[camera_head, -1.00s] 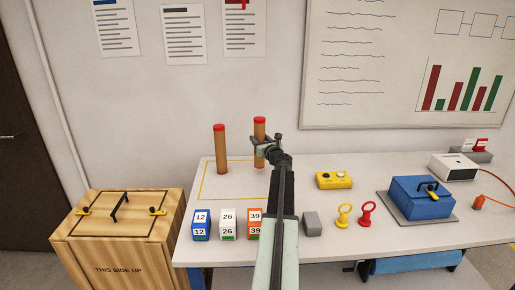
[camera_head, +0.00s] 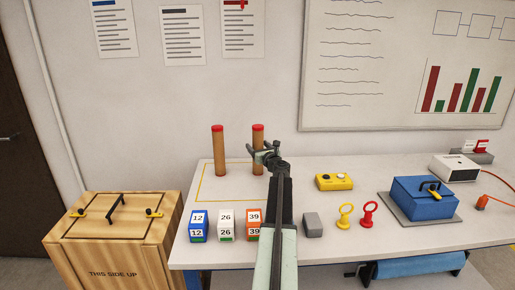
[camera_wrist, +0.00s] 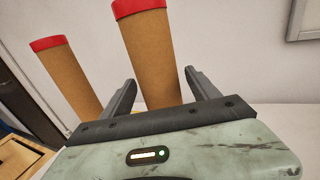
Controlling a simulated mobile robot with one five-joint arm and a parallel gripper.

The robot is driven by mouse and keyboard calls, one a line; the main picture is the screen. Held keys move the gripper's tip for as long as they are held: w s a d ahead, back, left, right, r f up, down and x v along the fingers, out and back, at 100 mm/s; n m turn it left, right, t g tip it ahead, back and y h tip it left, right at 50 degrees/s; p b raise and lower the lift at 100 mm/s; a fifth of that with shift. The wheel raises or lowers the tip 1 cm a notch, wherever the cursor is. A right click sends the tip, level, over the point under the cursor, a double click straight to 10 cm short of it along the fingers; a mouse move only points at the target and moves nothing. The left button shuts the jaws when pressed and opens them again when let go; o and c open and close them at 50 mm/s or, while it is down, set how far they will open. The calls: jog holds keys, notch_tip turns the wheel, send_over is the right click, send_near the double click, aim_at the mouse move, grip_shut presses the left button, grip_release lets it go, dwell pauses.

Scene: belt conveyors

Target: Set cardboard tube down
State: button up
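Two brown cardboard tubes with red caps stand upright side by side on the table, the left tube (camera_head: 219,152) and the right tube (camera_head: 258,137). Their caps are at about the same height. My gripper (camera_head: 262,152) is at the right tube, hiding part of its lower body. In the wrist view, my gripper (camera_wrist: 160,78) has its fingers apart, one on each side of the right tube (camera_wrist: 153,55), with a visible gap on the right. The left tube (camera_wrist: 67,78) stands outside the fingers. The right tube's base is hidden.
A yellow outline (camera_head: 202,180) marks the table around the tubes. Numbered blue (camera_head: 198,226), white (camera_head: 226,226) and orange (camera_head: 253,226) boxes stand in front. A grey block (camera_head: 313,224), yellow device (camera_head: 334,182) and blue case (camera_head: 422,197) lie right. A wooden crate (camera_head: 110,250) stands left.

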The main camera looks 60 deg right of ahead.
jog(key=shift+r+p, duration=0.3)
jog(key=shift+p, duration=0.05)
jog(key=v, duration=1.2)
jog(key=shift+f, duration=0.1)
